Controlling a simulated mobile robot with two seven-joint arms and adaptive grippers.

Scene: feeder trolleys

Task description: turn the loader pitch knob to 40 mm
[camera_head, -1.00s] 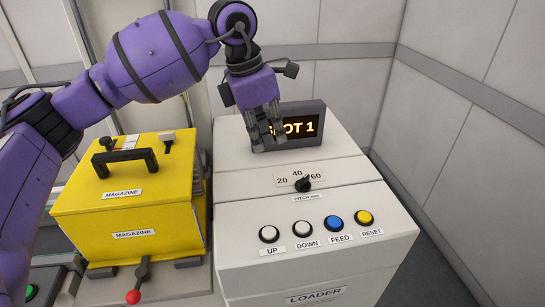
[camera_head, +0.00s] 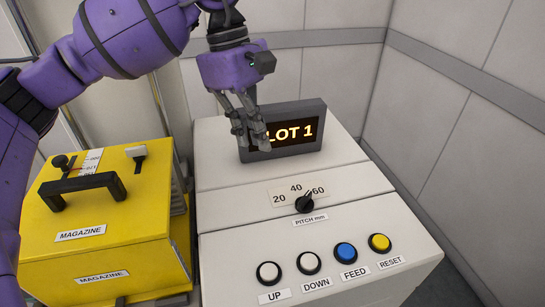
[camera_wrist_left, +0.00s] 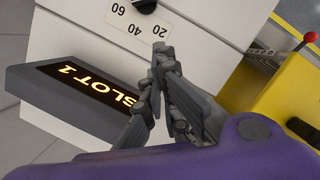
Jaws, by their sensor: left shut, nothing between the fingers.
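The pitch knob (camera_head: 304,203) is a small black pointer knob on the white loader's sloped top (camera_head: 235,205). Its scale (camera_head: 296,190) reads 20, 40 and 60, and the pointer leans up and right, towards the 60. My left gripper (camera_head: 243,146) is shut and empty, behind and left of the knob, in front of the left end of the display. In the left wrist view, the closed fingertips (camera_wrist_left: 160,50) appear below the scale (camera_wrist_left: 138,22), apart from the knob (camera_wrist_left: 145,5), which is partly cut off at the top edge. My right gripper is not seen.
The lit display (camera_head: 293,133) stands upright behind the scale, its first letter hidden by my fingers. Blue (camera_head: 346,252), yellow (camera_head: 380,242) and two white buttons line the loader's front. A yellow magazine (camera_head: 100,215) with a black handle stands left. The surface around the knob is clear.

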